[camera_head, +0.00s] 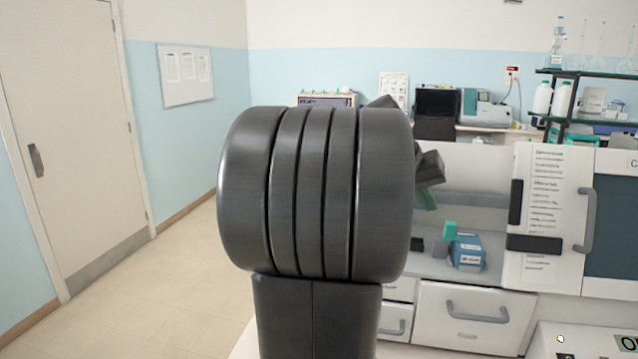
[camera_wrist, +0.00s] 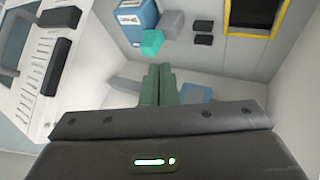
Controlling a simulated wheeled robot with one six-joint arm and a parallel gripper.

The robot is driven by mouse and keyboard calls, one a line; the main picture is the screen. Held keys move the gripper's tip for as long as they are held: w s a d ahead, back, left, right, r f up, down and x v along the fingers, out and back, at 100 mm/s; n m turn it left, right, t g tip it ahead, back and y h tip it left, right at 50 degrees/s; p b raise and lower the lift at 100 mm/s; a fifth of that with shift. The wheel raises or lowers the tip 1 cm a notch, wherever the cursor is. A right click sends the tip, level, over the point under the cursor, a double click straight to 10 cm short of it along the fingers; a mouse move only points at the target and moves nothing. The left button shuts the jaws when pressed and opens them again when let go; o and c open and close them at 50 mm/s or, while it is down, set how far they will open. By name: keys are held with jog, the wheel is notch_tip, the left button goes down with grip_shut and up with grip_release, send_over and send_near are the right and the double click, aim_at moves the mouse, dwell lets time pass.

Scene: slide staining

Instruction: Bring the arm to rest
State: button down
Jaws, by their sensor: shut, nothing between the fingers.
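My dark arm fills the middle of the head view and hides much of the bench behind it. My gripper shows in the wrist view, with its green fingers (camera_wrist: 157,86) together and nothing between them. It also shows partly in the head view as a green tip (camera_head: 432,197) just right of the arm. The fingers are above a pale bench surface and seem apart from the things around them.
A blue box (camera_head: 467,251) with a teal block (camera_head: 449,229) beside it stands on the bench. The wrist view shows grey blocks (camera_wrist: 173,23) and a yellow-edged dark panel (camera_wrist: 254,15). A white cabinet with a handle (camera_head: 586,220) stands right. Floor is clear at left.

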jog(key=w+f, duration=0.2)
jog(key=f, duration=0.1)
jog(key=a+f, duration=0.1)
jog(key=f, duration=0.1)
jog(key=shift+w+f, duration=0.15)
jog(key=shift+w, duration=0.25)
jog(key=shift+w+a+b, duration=0.2)
jog(key=shift+a+b, duration=0.25)
jog(key=shift+a, duration=0.3)
jog(key=shift+v, duration=2.25)
jog(key=shift+d, duration=0.15)
